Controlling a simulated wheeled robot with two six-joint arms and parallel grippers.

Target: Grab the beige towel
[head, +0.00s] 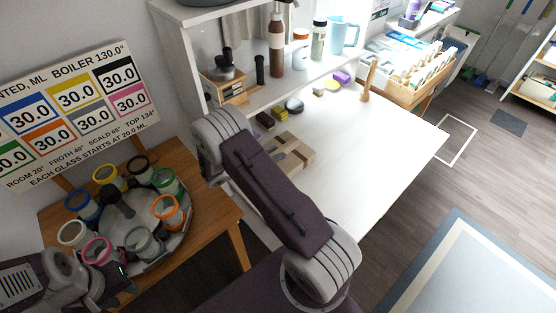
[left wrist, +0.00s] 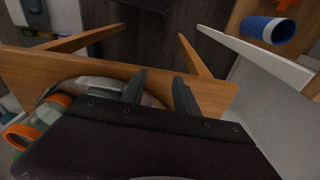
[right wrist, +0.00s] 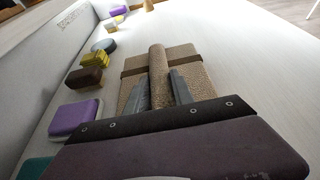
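I cannot make out a beige towel for certain in any view. The closest in colour is a tan speckled block with a roll-shaped piece on it (right wrist: 158,62), on the white table; it shows in the head view too (head: 299,158). My right gripper (right wrist: 159,76) is directly over it, fingers apart on either side of the roll; I cannot tell if they touch it. My left gripper (left wrist: 159,74) is open and empty near the round tray (left wrist: 103,83) on the wooden table. In the head view my right arm hides part of the white table.
Coloured-rim glasses stand on the round tray (head: 181,235), below a sign board (head: 75,112). Small blocks, including a purple one (right wrist: 74,117), line the back of the white table (head: 375,150). A shelf with bottles (head: 276,45) stands behind.

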